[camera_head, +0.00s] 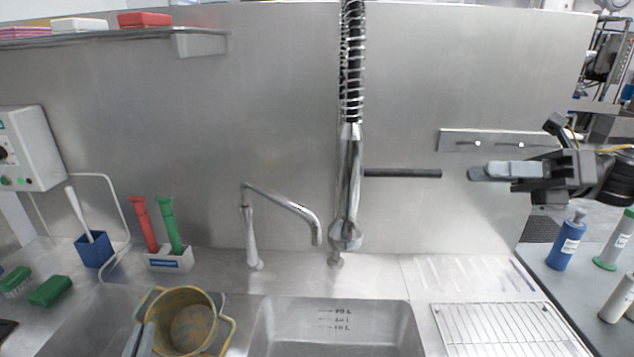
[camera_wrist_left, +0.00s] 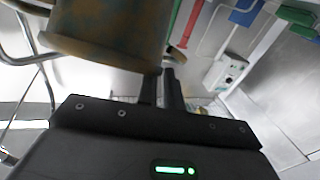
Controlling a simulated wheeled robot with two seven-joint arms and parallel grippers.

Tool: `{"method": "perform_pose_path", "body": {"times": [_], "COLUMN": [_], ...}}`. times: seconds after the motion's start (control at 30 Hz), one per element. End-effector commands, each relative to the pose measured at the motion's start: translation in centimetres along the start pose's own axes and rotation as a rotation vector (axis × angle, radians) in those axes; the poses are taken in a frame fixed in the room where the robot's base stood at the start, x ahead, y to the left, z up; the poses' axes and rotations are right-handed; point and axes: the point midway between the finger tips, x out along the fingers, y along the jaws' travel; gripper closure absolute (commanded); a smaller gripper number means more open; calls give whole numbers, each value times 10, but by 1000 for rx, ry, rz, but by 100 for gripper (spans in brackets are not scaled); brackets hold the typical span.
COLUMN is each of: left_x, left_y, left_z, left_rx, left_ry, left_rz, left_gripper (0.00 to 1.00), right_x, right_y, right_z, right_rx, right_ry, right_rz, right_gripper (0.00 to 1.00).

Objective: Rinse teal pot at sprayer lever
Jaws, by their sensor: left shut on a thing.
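The pot (camera_head: 187,320) has a yellowish rim, two side handles and a brown, stained inside; it looks more olive-brown than teal. It is at the lower left of the head view, left of the sink basin. My left gripper (camera_head: 138,341) is shut on its left side; the pot also fills the top of the left wrist view (camera_wrist_left: 115,30). The sprayer lever (camera_head: 402,173) is a dark horizontal bar on the chrome sprayer (camera_head: 350,180). My right gripper (camera_head: 478,173) points left, apart from the lever's free end; its finger gap cannot be made out.
The sink basin (camera_head: 335,330) is empty below the sprayer. A curved faucet (camera_head: 250,230) stands between pot and sprayer. A wire rack (camera_head: 505,328) lies right of the basin. Red and green brushes (camera_head: 170,225) and a blue holder (camera_head: 94,249) stand at left; bottles (camera_head: 566,240) stand at right.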

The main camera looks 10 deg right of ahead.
Motion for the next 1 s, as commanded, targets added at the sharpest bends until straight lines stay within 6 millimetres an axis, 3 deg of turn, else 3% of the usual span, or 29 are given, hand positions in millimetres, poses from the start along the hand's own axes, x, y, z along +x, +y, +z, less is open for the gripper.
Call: {"method": "perform_pose_path", "body": {"times": [0.23,0.37,0.8,1.0], "left_x": [0,1,3,3], "left_y": [1,2,4,4], "left_z": [-1,-9,-53,-61], "left_rx": [-1,-1,-1,-1], "left_ry": [4,4,4,4], "left_rz": [2,2,4,3], "left_gripper": [100,100,100,100], "right_x": [1,12,92,113], "right_y": [-1,1,3,0], "right_z": [-2,0,1,-1], "right_rx": [0,1,-1,1], "right_ry": [0,0,0,-1], "right_rz": [-1,0,1,-1], "right_gripper": [67,67,67,67]}}
